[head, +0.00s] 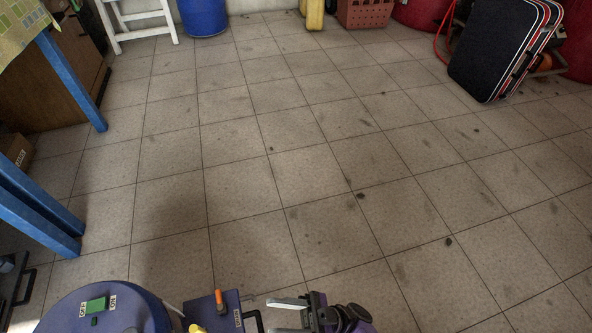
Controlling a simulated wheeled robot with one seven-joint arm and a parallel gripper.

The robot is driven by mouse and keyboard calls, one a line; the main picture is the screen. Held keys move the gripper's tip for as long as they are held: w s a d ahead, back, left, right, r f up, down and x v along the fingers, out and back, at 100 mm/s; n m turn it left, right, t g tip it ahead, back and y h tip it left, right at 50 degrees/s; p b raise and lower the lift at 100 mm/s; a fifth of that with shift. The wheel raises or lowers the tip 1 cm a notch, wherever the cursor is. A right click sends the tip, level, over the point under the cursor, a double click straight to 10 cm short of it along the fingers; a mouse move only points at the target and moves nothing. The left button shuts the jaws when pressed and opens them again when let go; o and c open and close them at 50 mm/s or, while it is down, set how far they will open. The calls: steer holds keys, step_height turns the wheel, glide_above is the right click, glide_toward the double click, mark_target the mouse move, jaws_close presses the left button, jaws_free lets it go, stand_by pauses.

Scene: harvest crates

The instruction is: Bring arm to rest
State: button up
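My gripper (272,316) is at the bottom of the head view, right of centre, low over the front of my body. Its two pale fingers point left and stand apart with a gap between them. Nothing shows between them, though the lower finger is cut off by the picture's edge. Only a short part of my arm beside the gripper shows; the rest is out of view.
The tiled floor (300,150) ahead is wide and clear. Blue table legs (72,80) stand at left. A blue barrel (203,17), a reddish crate (364,13) and a yellow container (315,14) line the back. A black suitcase (500,50) leans at right.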

steer(key=w+a+f+m+t+h, duration=0.35)
steer(key=a+f+m+h, duration=0.6)
steer(key=f, duration=0.35)
steer(key=d+f+m+t+h+b, duration=0.2)
steer(key=d+f+m+t+h, duration=0.55)
steer(key=d, duration=0.25)
steer(key=s+d+r+m+t+h+b, duration=0.1)
steer(key=s+d+r+m+t+h, duration=0.2)
steer(key=d+r, duration=0.5)
steer(key=s+d+r+m+t+h+b, duration=0.1)
steer(key=s+d+r+t+h, duration=0.1)
steer(key=d+r+h, duration=0.6)
steer(key=s+d+r+n+t+y+b, duration=0.1)
steer(key=s+d+r, duration=0.2)
steer(key=r, duration=0.2)
steer(key=s+d+r+n+t+b, duration=0.1)
steer(key=s+d+r+t, duration=0.15)
steer(key=s+r, duration=0.2)
steer(key=s+d+g, duration=0.1)
steer(key=s+g, duration=0.1)
steer(key=s, duration=0.3)
step_height(320, 180, up, 39)
steer(key=p, duration=3.7)
steer(key=shift+w+f+n+p, duration=0.2)
steer(key=shift+w+n+p, duration=0.1)
steer(key=shift+w, duration=0.05)
